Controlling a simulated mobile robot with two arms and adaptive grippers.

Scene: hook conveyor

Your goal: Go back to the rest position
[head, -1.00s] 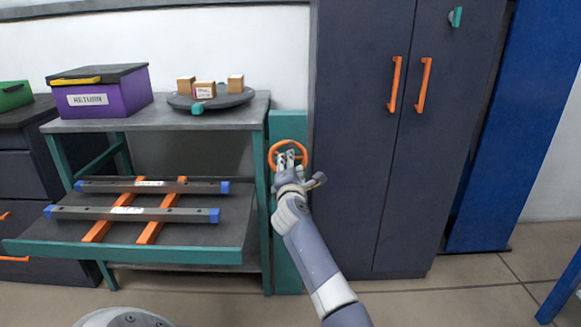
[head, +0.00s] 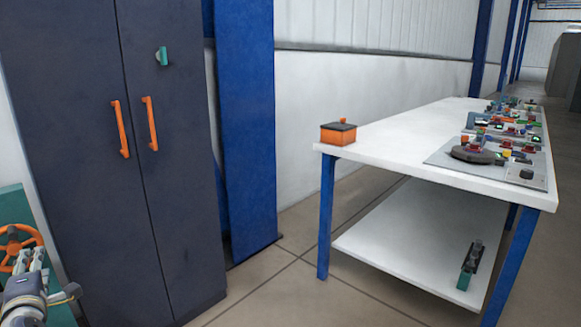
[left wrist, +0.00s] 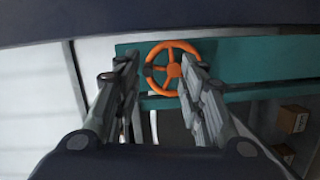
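My left gripper (head: 30,260) is at the lower left edge of the head view, in front of an orange handwheel (head: 18,240) on a teal post. In the left wrist view my left gripper (left wrist: 158,62) has its two fingers spread apart with nothing held between them. The orange handwheel (left wrist: 173,72) shows beyond the fingertips, and the right finger overlaps part of its rim. I cannot tell whether they touch. My right gripper is not in view.
A dark cabinet (head: 85,200) with orange handles stands just right of the gripper. A blue pillar (head: 248,130) is beside it. A white table (head: 400,140) on the right carries an orange box (head: 338,134) and several gadgets. Floor between cabinet and table is clear.

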